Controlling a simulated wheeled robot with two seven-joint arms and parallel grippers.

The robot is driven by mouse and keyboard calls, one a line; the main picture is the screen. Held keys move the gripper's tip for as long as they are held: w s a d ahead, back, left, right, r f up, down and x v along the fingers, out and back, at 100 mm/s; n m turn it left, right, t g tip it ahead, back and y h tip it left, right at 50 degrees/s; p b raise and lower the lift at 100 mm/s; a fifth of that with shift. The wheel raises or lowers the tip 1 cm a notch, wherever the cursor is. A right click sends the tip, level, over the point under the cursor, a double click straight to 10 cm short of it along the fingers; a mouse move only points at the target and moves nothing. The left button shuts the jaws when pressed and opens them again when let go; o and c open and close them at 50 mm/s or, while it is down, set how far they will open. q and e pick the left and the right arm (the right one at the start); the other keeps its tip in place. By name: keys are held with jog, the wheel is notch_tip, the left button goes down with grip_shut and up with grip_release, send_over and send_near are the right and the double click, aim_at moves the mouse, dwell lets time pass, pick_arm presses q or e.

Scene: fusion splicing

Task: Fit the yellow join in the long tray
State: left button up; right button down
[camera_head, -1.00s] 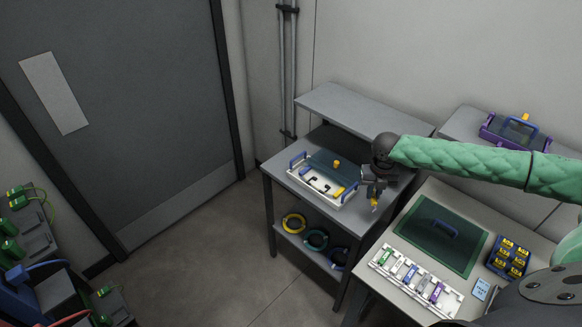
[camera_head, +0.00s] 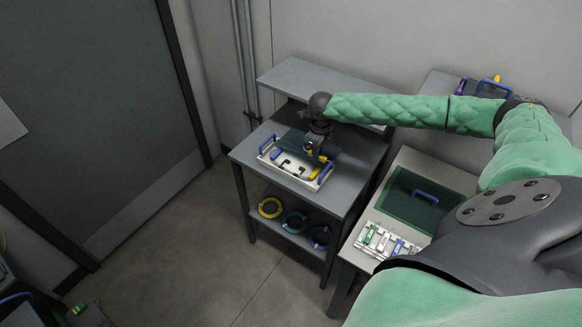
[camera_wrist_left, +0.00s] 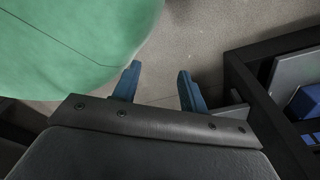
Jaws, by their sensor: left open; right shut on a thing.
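The long tray (camera_head: 283,174) is white with blue handles at its ends, and sits on the grey table at the centre of the head view. Blue, black and yellow parts show in it, too small to tell apart. My right gripper (camera_head: 318,157) is over the tray's right part, shut on a small yellow piece, apparently the yellow join (camera_head: 323,159). I cannot tell whether the join touches the tray. The gripper hides part of the tray. My left gripper (camera_wrist_left: 157,82) shows only in the left wrist view, its two blue fingers apart and empty above the floor.
Yellow, teal and blue coils lie on the shelf below. A raised grey shelf (camera_head: 300,73) is behind.

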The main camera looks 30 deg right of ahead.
aim_at(292, 169)
pick_arm(q)
jog(key=w+d+r+b, duration=0.15)
jog(key=w+b, duration=0.25)
jog(key=w, duration=0.5)
pick_arm(e)
jog(key=w+a+f, duration=0.1)
jog(key=w, duration=0.1)
jog(key=w+a+f, duration=0.2)
jog(key=shift+w+f, duration=0.15)
jog(key=shift+f, duration=0.15)
jog(key=w+a+f+b, duration=0.2)
jog(key=w, duration=0.1)
jog(key=shift+w+a+f+b, duration=0.1)
jog(key=shift+a+b, duration=0.1)
jog(key=shift+b, duration=0.1)
jog(key=shift+w+a, duration=0.1)
jog(key=shift+w, duration=0.05)
jog(key=shift+f+b, duration=0.4)
jog(key=shift+b, duration=0.05)
notch_tip(292, 169, down, 3)
jog(key=b, duration=0.2)
jog(key=shift+b, duration=0.3)
pick_arm(q)
jog(key=w+d+r, duration=0.2)
jog(key=w+r, duration=0.1)
jog(key=r, duration=0.3)
jog(key=w+d+r, duration=0.3)
jog(key=r, duration=0.4)
jog(key=shift+d, duration=0.15)
